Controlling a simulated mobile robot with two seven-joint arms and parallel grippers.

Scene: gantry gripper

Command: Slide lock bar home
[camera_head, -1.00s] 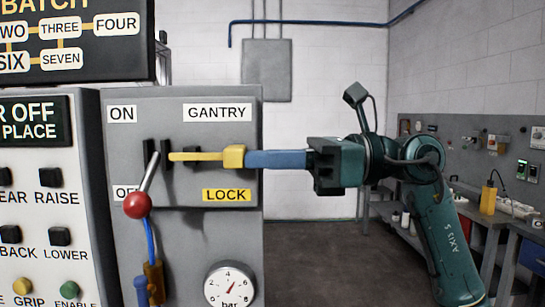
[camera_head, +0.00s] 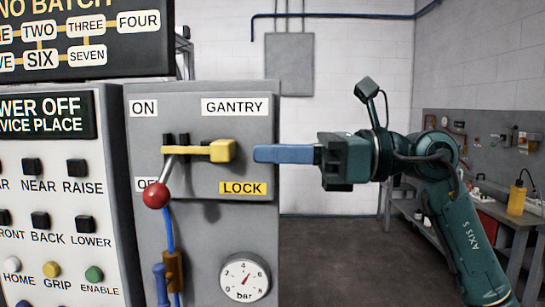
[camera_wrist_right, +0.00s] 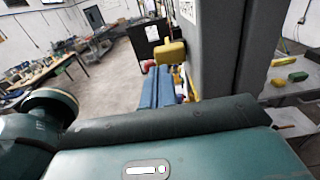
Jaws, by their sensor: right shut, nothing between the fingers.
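The yellow lock bar (camera_head: 195,150) lies level on the grey GANTRY panel (camera_head: 255,125), above the LOCK label. Its left end reaches across the dark slotted brackets and the lever's (camera_head: 167,168) upper shaft. The lever slants down to a red ball (camera_head: 155,195) near the partly hidden OFF label. The bar's end block (camera_head: 222,151) also shows in the right wrist view (camera_wrist_right: 171,52). My right gripper (camera_head: 285,154) has blue fingers shut and empty, level with the block and a small gap to its right. The fingers also show in the right wrist view (camera_wrist_right: 150,92). My left gripper is out of view.
A button panel (camera_head: 60,220) stands left of the GANTRY panel, under a dark batch sign (camera_head: 85,35). A pressure gauge (camera_head: 245,280) sits below the bar. A workbench (camera_head: 490,210) stands at the right behind my arm. Open floor lies between.

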